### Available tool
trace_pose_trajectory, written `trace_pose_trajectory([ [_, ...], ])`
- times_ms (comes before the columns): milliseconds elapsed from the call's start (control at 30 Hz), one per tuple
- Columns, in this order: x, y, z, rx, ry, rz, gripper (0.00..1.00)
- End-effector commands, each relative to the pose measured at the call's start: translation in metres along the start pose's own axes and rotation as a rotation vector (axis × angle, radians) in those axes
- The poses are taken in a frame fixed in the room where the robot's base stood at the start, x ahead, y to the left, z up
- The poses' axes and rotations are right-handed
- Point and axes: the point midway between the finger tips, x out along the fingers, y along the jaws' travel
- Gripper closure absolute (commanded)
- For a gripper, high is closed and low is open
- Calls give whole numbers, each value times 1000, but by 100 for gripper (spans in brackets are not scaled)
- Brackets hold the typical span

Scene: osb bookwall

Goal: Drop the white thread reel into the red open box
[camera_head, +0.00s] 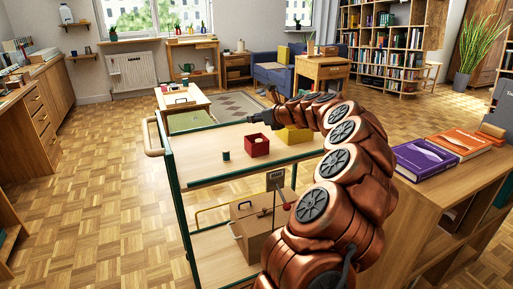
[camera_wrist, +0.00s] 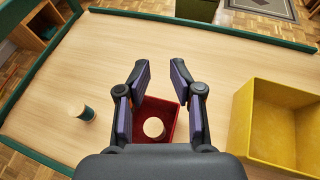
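The red open box (camera_head: 257,152) stands on the top shelf of the trolley. It also shows in the wrist view (camera_wrist: 170,106), behind and between my fingers. A pale, round-topped thing, which looks like the white thread reel (camera_wrist: 153,127), sits inside the box. Its pale top also shows within the box in the head view (camera_head: 258,140). My gripper (camera_wrist: 160,70) is open, with nothing between its fingertips. In the head view my gripper (camera_head: 253,118) is above the trolley top, above the box. My fingers hide parts of the box's sides in the wrist view.
A dark green reel (camera_head: 226,156) stands left of the red box. A yellow open box (camera_wrist: 252,125) stands to its right. A green rail (camera_wrist: 200,24) edges the trolley top. A brown case (camera_head: 262,228) is on the lower shelf. Bare shelf lies around the boxes.

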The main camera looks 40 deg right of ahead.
Motion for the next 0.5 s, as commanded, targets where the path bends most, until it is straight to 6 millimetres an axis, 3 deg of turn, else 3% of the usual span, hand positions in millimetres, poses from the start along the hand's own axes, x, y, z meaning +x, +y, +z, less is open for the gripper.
trace_pose_trajectory([
  [200, 0, 0, 0, 0, 0, 0, 45],
  [500, -1, 0, 0, 0, 0, 0, 45],
])
